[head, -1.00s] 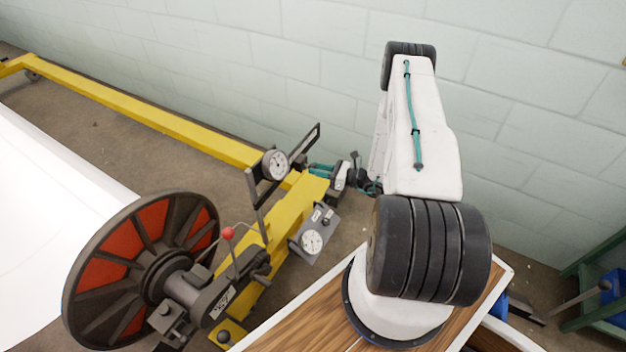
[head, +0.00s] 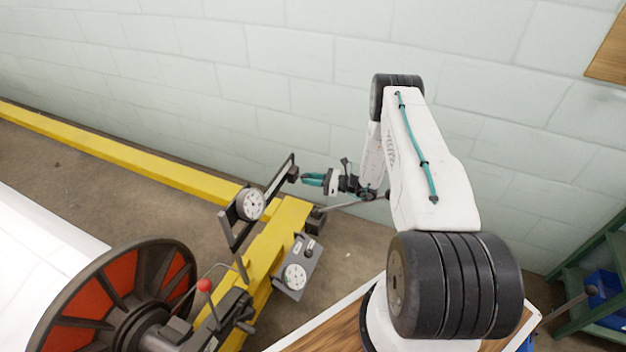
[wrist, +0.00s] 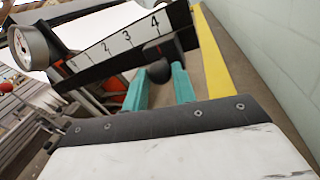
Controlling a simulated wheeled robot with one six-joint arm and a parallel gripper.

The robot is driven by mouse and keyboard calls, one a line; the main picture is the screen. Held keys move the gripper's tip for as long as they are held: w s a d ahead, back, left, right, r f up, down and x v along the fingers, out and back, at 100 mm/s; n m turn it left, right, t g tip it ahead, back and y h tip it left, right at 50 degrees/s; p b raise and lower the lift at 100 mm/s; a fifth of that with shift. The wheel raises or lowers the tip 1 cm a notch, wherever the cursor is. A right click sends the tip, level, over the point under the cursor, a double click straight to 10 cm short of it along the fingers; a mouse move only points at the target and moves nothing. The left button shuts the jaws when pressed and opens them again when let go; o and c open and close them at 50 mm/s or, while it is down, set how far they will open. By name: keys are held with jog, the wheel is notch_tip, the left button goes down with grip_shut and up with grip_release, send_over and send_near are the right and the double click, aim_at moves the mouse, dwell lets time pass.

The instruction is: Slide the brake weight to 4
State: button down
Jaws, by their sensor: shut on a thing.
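The dark brake weight (wrist: 159,69) shows in the wrist view as a rounded knob at the lower edge of the scale bar (wrist: 115,50). The bar is marked with numbers up to 4, and the knob lies roughly under the 4 mark; exact alignment is hard to tell. The teal fingers of my gripper (wrist: 159,88) are on either side of the knob, shut on it. In the head view, my gripper (head: 305,179) reaches in from the right to the weight (head: 293,175), near the far end of the bar (head: 268,197).
A round dial (head: 250,204) sits at the bar's near end. Below are a yellow beam (head: 265,262), a second gauge box (head: 295,275), a red-knobbed lever (head: 204,285) and a large red-and-dark wheel (head: 105,305). A pale block wall (head: 200,90) stands behind.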

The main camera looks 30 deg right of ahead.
jog(key=c, duration=1.1)
grip_release()
jog(key=shift+w+d, duration=0.15)
jog(key=shift+d, duration=0.25)
jog(key=shift+c, duration=0.2)
jog(key=shift+a, duration=0.2)
jog(key=v, duration=0.8)
